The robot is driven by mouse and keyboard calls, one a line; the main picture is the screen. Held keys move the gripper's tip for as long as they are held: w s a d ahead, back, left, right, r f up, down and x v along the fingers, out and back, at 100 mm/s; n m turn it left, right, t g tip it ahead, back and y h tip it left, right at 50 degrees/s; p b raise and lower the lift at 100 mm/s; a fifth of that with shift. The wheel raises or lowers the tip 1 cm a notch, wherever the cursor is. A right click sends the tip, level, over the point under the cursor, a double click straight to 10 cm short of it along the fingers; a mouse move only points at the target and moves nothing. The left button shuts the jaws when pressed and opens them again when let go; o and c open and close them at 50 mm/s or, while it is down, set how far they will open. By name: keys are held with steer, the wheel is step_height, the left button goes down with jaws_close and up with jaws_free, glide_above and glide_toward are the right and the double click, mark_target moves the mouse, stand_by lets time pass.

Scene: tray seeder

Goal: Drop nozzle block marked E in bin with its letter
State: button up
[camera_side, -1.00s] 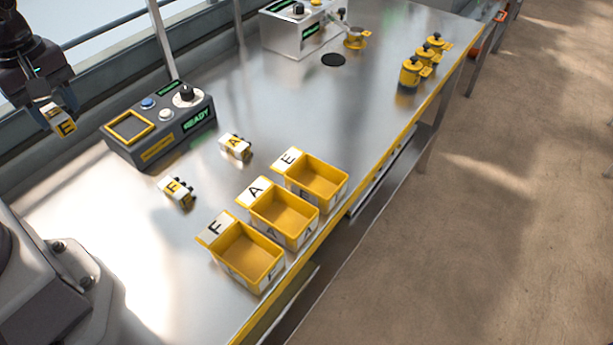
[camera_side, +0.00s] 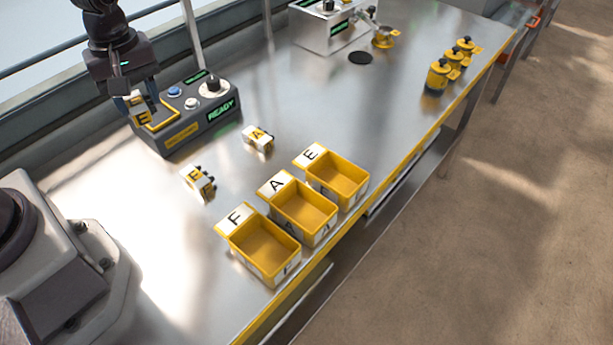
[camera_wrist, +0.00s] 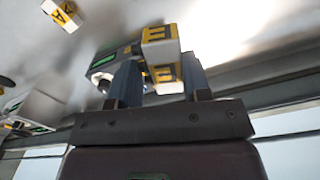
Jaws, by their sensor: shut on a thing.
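My gripper (camera_side: 137,103) is shut on the white nozzle block (camera_side: 142,117) with yellow labels marked E, held in the air by the control box at the left. In the wrist view, block E (camera_wrist: 160,48) sits between the two blue-grey fingers of my gripper (camera_wrist: 160,80), its E labels showing.
The control box (camera_side: 185,135) reads READY. Yellow canisters (camera_side: 437,76) stand far right.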

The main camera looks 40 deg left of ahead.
steer(key=w+d+n, duration=0.1)
steer(key=w+d, duration=0.6)
steer(key=d, duration=0.3)
steer(key=w+d+f+n, duration=0.1)
steer(key=w+d, duration=0.5)
steer(key=d, duration=0.3)
steer(key=w+d+n, duration=0.1)
steer(key=w+d, duration=0.6)
steer(key=d, duration=0.3)
step_height(320, 180, down, 6)
steer(key=shift+s, duration=0.1)
steer(key=o, duration=1.2)
steer(key=shift+c, duration=0.2)
